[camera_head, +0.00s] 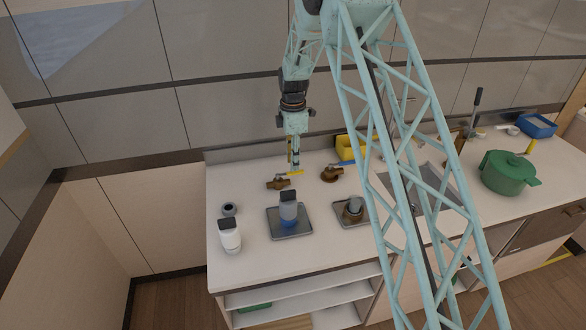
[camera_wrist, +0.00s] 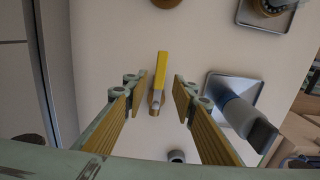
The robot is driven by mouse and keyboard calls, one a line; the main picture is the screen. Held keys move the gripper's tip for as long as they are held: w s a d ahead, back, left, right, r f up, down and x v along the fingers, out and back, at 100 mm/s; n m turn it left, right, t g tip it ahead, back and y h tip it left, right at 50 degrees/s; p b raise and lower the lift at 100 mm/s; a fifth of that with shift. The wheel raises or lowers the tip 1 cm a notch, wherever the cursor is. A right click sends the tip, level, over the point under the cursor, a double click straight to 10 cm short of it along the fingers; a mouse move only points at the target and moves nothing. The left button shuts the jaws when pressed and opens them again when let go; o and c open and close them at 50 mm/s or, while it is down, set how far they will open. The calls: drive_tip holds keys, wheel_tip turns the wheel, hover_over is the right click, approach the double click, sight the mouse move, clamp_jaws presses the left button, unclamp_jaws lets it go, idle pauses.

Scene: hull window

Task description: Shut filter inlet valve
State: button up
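A brass valve (camera_head: 277,184) with a yellow lever handle (camera_head: 290,174) sits on the white counter below my gripper (camera_head: 295,167). In the wrist view the yellow handle (camera_wrist: 161,70) lies lengthwise between the two fingers of my gripper (camera_wrist: 160,78), with the valve body partly visible below it. The fingers are spread apart, with a gap on each side of the handle. A second brass valve (camera_head: 331,174) with a blue handle (camera_head: 343,164) stands to the right. No label shows which one is the filter inlet valve.
A grey bottle (camera_head: 288,206) stands on a metal tray (camera_head: 291,234) in front of the valve. A white bottle (camera_head: 230,236) and a small dark ring (camera_head: 229,209) are at left. A yellow bin (camera_head: 345,148) is behind, with a sink and green pot (camera_head: 507,173) farther right.

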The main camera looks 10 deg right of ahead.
sight(290, 175)
drive_tip(key=shift+f, duration=2)
clamp_jaws()
